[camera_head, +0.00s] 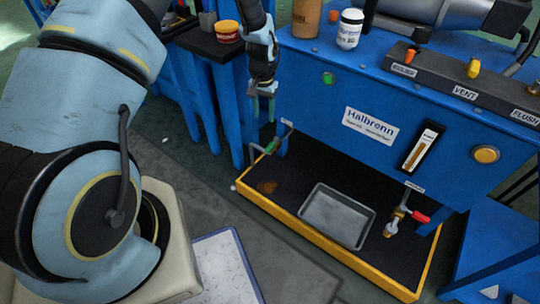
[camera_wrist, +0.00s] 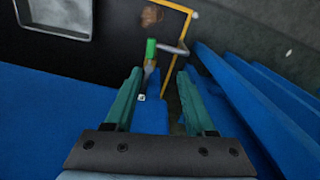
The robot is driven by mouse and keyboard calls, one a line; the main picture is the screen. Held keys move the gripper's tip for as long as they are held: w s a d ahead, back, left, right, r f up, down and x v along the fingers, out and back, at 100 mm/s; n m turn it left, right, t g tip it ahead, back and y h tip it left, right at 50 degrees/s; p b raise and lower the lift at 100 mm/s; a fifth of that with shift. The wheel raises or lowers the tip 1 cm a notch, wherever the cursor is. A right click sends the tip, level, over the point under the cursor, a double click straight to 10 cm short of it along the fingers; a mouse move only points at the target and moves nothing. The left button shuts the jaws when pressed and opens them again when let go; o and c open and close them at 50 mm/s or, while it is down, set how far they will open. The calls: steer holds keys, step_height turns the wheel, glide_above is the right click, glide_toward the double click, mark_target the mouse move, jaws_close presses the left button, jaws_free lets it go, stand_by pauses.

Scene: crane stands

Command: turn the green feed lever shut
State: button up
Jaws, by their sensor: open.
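The green feed lever (camera_head: 272,146) is at the left end of the blue machine, low by the yellow-edged black tray. In the wrist view its green grip (camera_wrist: 151,48) is ahead of my fingers, on a brass-coloured fitting with a grey pipe beside it. My gripper (camera_head: 264,92) points down above the lever in the head view. In the wrist view my gripper (camera_wrist: 159,80) has its two green fingers apart with nothing between the tips. The lever looks clear of both fingers. The exact gap is hard to judge.
The black drip tray (camera_head: 290,205) holds a grey metal pan (camera_head: 338,215). A red-handled valve (camera_head: 420,216) is at the tray's right. The blue machine (camera_head: 340,90) stands right of my gripper, with blue legs (camera_head: 205,110) to the left. A white bottle (camera_head: 349,28) stands on top.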

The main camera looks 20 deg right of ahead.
glide_above(270, 145)
step_height(270, 145, down, 5)
steer(key=shift+m, duration=0.3)
step_height(270, 145, down, 9)
steer(key=shift+d+f+b, duration=0.1)
steer(key=shift+f+b, duration=0.1)
steer(key=shift+b, duration=0.8)
jaws_close()
stand_by(0.4)
